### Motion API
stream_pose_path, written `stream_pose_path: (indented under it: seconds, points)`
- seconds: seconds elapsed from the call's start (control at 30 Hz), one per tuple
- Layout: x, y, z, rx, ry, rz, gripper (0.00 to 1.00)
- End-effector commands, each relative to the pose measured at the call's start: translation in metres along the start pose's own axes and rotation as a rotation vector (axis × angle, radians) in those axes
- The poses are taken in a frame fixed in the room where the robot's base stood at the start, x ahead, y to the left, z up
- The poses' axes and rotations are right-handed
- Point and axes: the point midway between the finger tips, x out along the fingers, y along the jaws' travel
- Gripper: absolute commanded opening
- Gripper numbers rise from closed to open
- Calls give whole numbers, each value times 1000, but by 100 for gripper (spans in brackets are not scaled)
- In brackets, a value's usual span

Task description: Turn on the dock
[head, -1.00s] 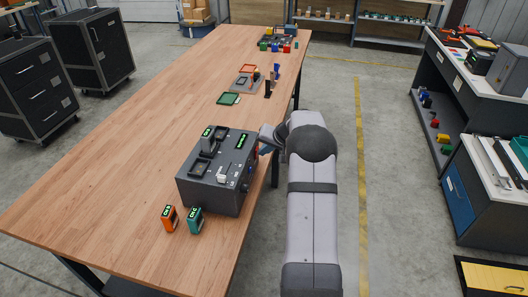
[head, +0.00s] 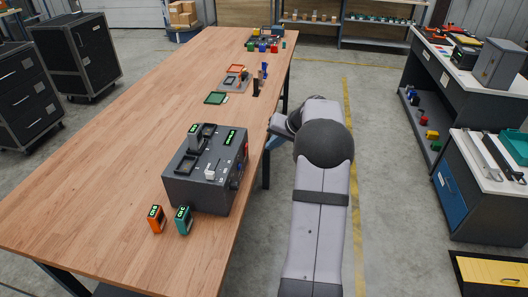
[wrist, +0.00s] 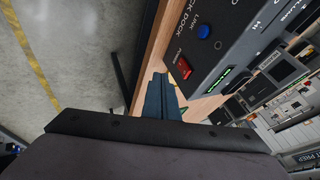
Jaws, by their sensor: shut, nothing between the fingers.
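The dock (head: 205,185) is a dark grey box on the wooden table, with green displays on top and one grey unit standing in a slot. In the wrist view its side panel (wrist: 232,40) shows a red rocker switch (wrist: 183,67) labelled POWER and a round blue button (wrist: 203,31) labelled LINK. My gripper (wrist: 160,78) is shut and empty. Its fingertips are close to the red switch in the picture; I cannot tell whether they touch it. In the head view my arm hides the fingertips, to the right of the dock.
An orange unit (head: 157,219) and a teal unit (head: 183,220) stand in front of the dock. A green tray (head: 215,98) and several small items lie farther along the table (head: 110,150). The table's right edge is beside my arm. The table's left side is clear.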

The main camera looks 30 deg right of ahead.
Motion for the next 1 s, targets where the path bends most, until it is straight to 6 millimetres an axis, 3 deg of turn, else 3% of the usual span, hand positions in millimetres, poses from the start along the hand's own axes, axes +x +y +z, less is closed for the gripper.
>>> stream_pose_path:
  seconds: [0.13,0.33,1.0]
  points:
    - [-23,4,1,0,3,2,0]
    - [-41,6,1,1,0,0,0]
    - [-46,6,1,19,-1,1,0]
